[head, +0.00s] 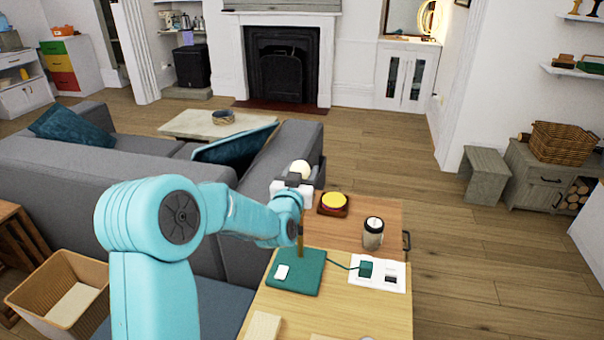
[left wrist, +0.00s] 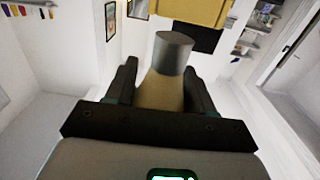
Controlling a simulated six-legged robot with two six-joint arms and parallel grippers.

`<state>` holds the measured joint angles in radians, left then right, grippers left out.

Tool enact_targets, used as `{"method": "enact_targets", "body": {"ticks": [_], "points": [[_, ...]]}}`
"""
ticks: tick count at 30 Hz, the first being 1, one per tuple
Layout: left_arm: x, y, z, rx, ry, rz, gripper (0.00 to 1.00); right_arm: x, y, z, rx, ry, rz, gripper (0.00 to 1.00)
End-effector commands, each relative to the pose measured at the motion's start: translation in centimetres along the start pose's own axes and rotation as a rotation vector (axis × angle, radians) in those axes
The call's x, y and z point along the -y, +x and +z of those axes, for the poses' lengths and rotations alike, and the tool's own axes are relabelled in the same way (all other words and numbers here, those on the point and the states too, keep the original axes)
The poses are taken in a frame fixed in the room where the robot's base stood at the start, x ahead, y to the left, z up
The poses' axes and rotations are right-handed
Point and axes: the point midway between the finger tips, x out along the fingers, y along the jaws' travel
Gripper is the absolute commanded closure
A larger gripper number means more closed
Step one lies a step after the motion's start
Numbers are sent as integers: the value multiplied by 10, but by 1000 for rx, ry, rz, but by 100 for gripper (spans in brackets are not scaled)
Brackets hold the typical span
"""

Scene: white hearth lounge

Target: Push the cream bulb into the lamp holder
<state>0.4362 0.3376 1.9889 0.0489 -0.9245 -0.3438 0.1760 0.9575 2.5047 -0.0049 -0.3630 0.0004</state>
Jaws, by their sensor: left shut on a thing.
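My left gripper (head: 293,187) is shut on the cream bulb (head: 300,168), whose round top shows above the fingers. In the left wrist view the bulb's cream body (left wrist: 163,92) sits between the two dark fingers, with its grey cap (left wrist: 173,52) sticking out beyond them. A lamp with a green base (head: 296,272) and a thin brass post (head: 300,240) stands on the wooden table, below my gripper. The lamp holder at the post's top is hidden by my gripper, so I cannot tell whether the bulb touches it. My right gripper is not in view.
On the table (head: 380,311) are a yellow button on a dark base (head: 333,204), a lidded jar (head: 373,233) and a white socket plate (head: 378,274) with a green plug and cord. A grey sofa (head: 120,165) stands close on the left. A tan surface (left wrist: 200,10) shows beyond the cap.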

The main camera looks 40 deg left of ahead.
Motion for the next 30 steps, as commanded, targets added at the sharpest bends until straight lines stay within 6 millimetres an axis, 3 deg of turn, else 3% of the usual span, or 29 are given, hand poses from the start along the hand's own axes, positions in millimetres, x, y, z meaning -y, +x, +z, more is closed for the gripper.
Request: {"method": "enact_targets", "body": {"ticks": [30], "points": [[0, 0, 0, 0, 0, 0, 82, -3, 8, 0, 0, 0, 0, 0]]}}
